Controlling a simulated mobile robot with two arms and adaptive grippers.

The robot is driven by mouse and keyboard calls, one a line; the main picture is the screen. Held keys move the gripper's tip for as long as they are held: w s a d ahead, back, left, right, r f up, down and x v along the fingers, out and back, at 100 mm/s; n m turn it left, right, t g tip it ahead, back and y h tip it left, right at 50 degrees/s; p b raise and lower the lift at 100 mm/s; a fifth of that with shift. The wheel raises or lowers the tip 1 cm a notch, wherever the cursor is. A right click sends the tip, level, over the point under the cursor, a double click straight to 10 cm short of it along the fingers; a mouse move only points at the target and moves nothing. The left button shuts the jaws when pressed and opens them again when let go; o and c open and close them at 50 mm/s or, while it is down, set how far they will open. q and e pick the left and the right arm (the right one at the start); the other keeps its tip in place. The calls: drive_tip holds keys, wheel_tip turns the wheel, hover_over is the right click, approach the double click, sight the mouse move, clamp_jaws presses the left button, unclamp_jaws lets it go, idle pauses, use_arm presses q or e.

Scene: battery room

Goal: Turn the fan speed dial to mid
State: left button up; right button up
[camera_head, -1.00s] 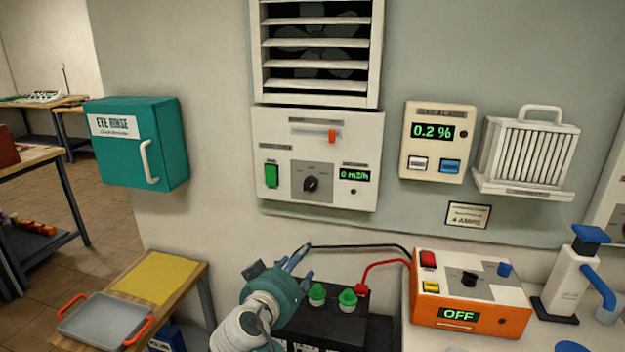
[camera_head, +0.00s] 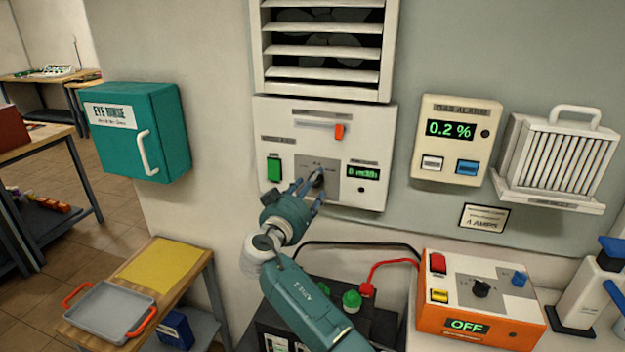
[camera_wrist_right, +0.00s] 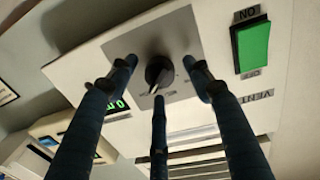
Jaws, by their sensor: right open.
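The fan speed dial is a black knob (camera_head: 318,177) on a grey square plate in the white vent panel (camera_head: 265,125). In the right wrist view the dial (camera_wrist_right: 158,71) sits between my spread fingers, with its pale pointer mark towards the picture's bottom. My right gripper (camera_head: 306,190) is open in front of the dial and partly hides it. In the wrist view its three fingers (camera_wrist_right: 158,95) surround the dial's outline; contact cannot be told. The small display (camera_head: 363,173) beside the dial seems to read 0. My left gripper is not in view.
A green switch (camera_head: 274,169) and an orange lever (camera_head: 339,131) are on the same panel. The louvred vent (camera_head: 325,51) is above. A gas alarm (camera_head: 457,142) hangs to the right. Below are an orange box (camera_head: 480,322) reading OFF and black and red cables.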

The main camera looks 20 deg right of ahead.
drive_tip(key=shift+w+d+r, duration=0.1)
drive_tip(key=shift+w+d, duration=0.1)
drive_tip(key=shift+w, duration=0.05)
drive_tip(key=shift+c, duration=0.5)
drive_tip(key=c, duration=1.1)
use_arm(q)
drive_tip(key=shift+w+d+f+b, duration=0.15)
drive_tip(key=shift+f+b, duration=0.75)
drive_tip(key=shift+b, duration=0.05)
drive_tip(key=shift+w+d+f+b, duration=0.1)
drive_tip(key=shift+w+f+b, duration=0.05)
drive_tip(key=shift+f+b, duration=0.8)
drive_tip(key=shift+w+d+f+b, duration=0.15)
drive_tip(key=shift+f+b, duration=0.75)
drive_tip(key=shift+b, duration=0.05)
use_arm(e)
drive_tip(key=shift+o, duration=0.2)
drive_tip(key=shift+f+n+t, duration=0.1)
drive_tip(key=shift+n+t, duration=0.05)
drive_tip(key=shift+n, duration=2.35)
drive_tip(key=shift+f+n+t, duration=0.1)
drive_tip(key=shift+n+t, duration=0.05)
drive_tip(key=shift+n, duration=2.35)
drive_tip(key=o, duration=1.2)
drive_tip(key=shift+c, duration=0.2)
